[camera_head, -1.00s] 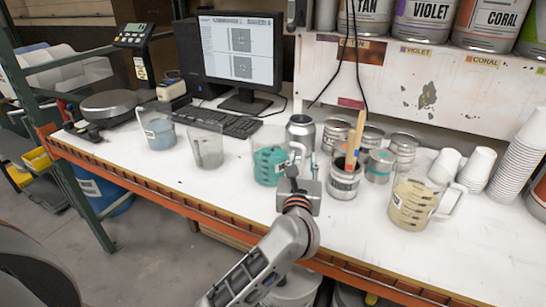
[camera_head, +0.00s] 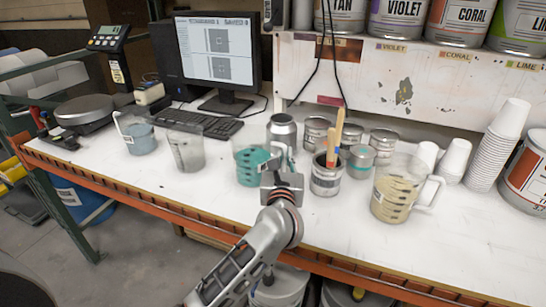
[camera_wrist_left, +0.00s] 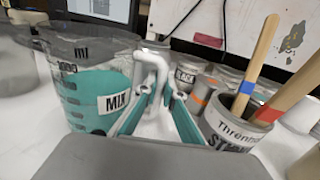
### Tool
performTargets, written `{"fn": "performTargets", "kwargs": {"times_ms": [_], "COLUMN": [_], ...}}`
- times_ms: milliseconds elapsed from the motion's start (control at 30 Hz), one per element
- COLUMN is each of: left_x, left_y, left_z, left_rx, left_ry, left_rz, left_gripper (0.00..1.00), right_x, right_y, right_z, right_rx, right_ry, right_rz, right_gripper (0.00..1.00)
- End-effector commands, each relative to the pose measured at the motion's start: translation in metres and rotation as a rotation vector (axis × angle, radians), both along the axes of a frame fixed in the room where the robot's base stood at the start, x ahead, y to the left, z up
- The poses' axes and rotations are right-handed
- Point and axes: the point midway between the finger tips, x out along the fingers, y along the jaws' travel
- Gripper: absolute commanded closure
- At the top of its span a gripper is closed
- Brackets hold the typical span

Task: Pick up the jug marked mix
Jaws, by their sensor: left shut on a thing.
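The jug marked mix (camera_head: 249,167) is clear plastic with teal liquid. It stands upright on the white bench, near the middle of the head view. In the left wrist view the jug (camera_wrist_left: 88,72) fills the left side, with its MIX label facing me. My left gripper (camera_head: 282,166) is at the jug's right side. In the left wrist view the fingers of this gripper (camera_wrist_left: 158,97) are closed around the jug's pale handle (camera_wrist_left: 151,66). The gripper hides part of the handle. My right gripper is not in view.
A can with stir sticks (camera_head: 326,181) stands close right of my left gripper, with several small cans behind. A jug of beige liquid (camera_head: 392,197) is farther right. A grey jug (camera_head: 186,151) stands left. A tall silver can (camera_head: 282,131) is behind. The bench's front edge is nearby.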

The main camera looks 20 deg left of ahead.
Motion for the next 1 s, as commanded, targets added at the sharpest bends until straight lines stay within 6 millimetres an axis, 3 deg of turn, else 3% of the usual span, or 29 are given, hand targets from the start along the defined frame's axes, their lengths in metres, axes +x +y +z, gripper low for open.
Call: {"fn": "performTargets", "kwargs": {"times_ms": [467,1000], "left_x": [0.0,0.0], "left_y": [0.0,0.0], "left_z": [0.027,0.09], "left_rx": [0.0,0.001], "left_ry": [-0.008,-0.009], "left_rz": [-0.001,0.0], "left_gripper": [1.0,1.0], "right_x": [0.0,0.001], "right_y": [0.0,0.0], "right_z": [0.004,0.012], "right_rx": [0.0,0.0], "right_ry": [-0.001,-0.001], "right_rz": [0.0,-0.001], "right_gripper": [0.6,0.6]}}
